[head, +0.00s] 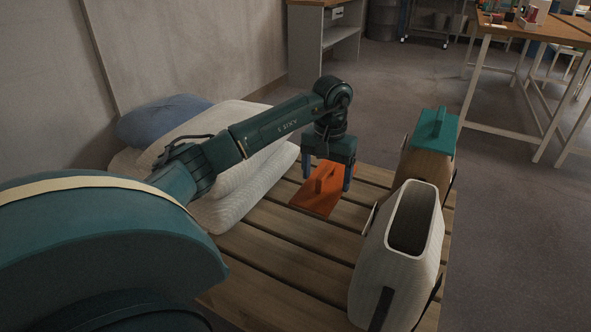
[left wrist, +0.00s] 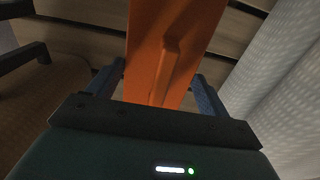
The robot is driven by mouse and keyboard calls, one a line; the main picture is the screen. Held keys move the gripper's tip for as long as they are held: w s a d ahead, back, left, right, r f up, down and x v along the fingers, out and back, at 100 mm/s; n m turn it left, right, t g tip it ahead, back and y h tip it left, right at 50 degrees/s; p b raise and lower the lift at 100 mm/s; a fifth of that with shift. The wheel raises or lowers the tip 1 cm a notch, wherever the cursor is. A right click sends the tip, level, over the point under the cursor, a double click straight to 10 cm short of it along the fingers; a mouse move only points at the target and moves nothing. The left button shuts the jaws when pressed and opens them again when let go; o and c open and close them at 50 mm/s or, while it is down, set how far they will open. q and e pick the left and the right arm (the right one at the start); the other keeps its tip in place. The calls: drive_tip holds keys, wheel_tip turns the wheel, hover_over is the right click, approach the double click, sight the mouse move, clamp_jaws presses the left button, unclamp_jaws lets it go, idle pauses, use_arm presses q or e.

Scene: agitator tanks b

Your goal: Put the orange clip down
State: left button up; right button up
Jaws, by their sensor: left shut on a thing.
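The orange clip (head: 314,197) is a flat orange plate with a raised rib along its middle. It is over the wooden slatted pallet (head: 275,250), low and close to the slats; I cannot tell whether it touches them. My left gripper (head: 326,182) points down and is shut on the clip. In the left wrist view the clip (left wrist: 170,45) runs away from my left gripper (left wrist: 160,90), with a finger on each side of it. My right gripper is not in view.
White sacks (head: 228,160) and a blue one (head: 165,118) lie left of the clip. An open-topped white container (head: 385,265) stands on the right, with a brown one (head: 425,165) under a teal lid (head: 432,130) behind it. Bare slats lie in front of the clip.

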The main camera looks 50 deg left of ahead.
use_arm(q)
wheel_tip(320, 180, down, 6)
drive_tip(key=shift+f+b, duration=0.2)
drive_tip(key=shift+b, duration=0.5)
wheel_tip(320, 180, down, 3)
drive_tip(key=shift+f+b, duration=0.1)
drive_tip(key=shift+b, duration=0.4)
drive_tip(key=shift+f, duration=0.25)
drive_tip(key=shift+r, duration=0.1)
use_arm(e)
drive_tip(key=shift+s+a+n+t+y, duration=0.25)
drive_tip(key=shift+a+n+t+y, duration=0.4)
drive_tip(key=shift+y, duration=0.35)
use_arm(q)
drive_tip(key=shift+f, duration=0.25)
drive_tip(key=o, duration=0.9)
drive_tip(key=shift+o, duration=0.2)
drive_tip(key=shift+r, duration=0.1)
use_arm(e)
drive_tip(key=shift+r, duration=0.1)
